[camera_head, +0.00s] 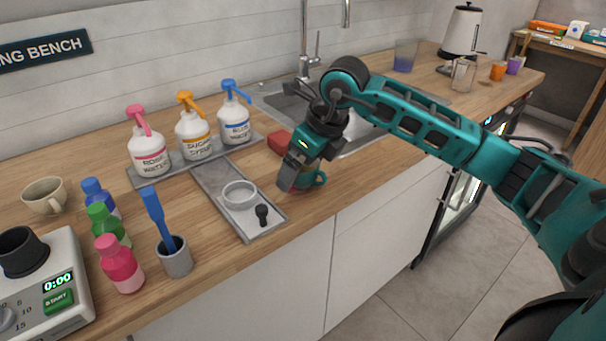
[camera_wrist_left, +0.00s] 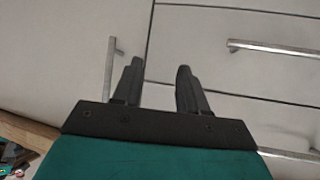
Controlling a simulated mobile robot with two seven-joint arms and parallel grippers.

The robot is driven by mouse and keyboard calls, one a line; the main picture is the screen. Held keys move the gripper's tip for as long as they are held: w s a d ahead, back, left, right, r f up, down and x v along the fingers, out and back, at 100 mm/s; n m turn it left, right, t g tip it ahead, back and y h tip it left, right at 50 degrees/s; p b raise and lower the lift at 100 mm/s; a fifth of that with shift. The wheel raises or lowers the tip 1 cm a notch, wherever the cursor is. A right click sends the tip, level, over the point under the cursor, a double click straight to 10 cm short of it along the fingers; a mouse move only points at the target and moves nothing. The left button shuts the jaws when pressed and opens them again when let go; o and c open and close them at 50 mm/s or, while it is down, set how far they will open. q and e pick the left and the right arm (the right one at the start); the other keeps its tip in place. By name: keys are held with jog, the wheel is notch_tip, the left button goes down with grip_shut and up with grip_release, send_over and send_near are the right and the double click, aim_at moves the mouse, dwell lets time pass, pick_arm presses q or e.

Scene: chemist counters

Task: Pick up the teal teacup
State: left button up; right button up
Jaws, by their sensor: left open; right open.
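My left gripper (camera_wrist_left: 156,82) is open and empty in the left wrist view, in front of white cabinet fronts. It does not show in the head view.
A grey tray (camera_head: 222,184) holding a white ring and a small black tool lies left of the cup. Pump bottles (camera_head: 196,135) stand behind it. A red block (camera_head: 279,141) and the sink (camera_head: 285,107) are behind my right gripper. A beige cup (camera_head: 45,195) is far left.

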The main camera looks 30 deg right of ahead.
jog(key=c, duration=1)
jog(key=shift+r, duration=0.15)
jog(key=shift+c, duration=0.2)
